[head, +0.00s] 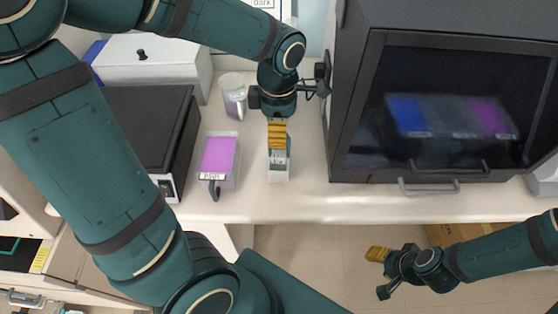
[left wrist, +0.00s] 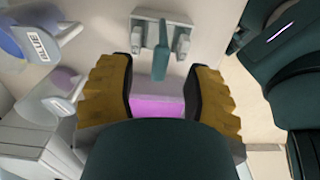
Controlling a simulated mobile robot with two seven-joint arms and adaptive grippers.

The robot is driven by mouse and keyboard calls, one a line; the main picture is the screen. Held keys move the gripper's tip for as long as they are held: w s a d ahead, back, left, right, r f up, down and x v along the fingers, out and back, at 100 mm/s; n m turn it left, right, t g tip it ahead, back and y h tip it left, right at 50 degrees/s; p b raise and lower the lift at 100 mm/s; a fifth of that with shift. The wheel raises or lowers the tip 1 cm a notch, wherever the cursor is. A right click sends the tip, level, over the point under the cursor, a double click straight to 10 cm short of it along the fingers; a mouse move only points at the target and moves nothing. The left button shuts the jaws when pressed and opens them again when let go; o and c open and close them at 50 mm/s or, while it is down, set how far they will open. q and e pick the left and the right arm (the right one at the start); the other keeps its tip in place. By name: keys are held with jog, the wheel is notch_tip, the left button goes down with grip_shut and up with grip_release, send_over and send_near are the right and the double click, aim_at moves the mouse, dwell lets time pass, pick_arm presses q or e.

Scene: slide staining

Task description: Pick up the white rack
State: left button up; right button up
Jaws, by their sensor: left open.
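My left gripper (head: 278,147) points down over the counter, its yellow-padded fingers seen nearly edge-on. Directly below it is a narrow white piece with a small label, which looks like the white rack (head: 279,175), partly hidden by the fingers. In the left wrist view the left gripper (left wrist: 158,80) is open, with a clear gap between its fingers. A white fitting with an upright teal piece, apparently the rack (left wrist: 182,41), shows just beyond the fingertips. A pink surface (left wrist: 158,106) shows between the fingers. My right gripper (head: 381,271) hangs over the floor, away from the counter.
A labelled dish of magenta liquid (head: 218,155) stands left of the rack, with a clear beaker (head: 233,97) behind. A black-topped box (head: 150,120) lies farther left. A large dark cabinet (head: 350,105) bounds the right side. The counter's front edge (head: 310,212) is clear.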

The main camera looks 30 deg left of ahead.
aim_at(279, 153)
pick_arm(q)
jog(key=shift+f, duration=1.4)
jog(key=shift+c, duration=0.4)
jog(key=shift+d, duration=0.1)
grip_shut()
jog(key=shift+r, duration=0.1)
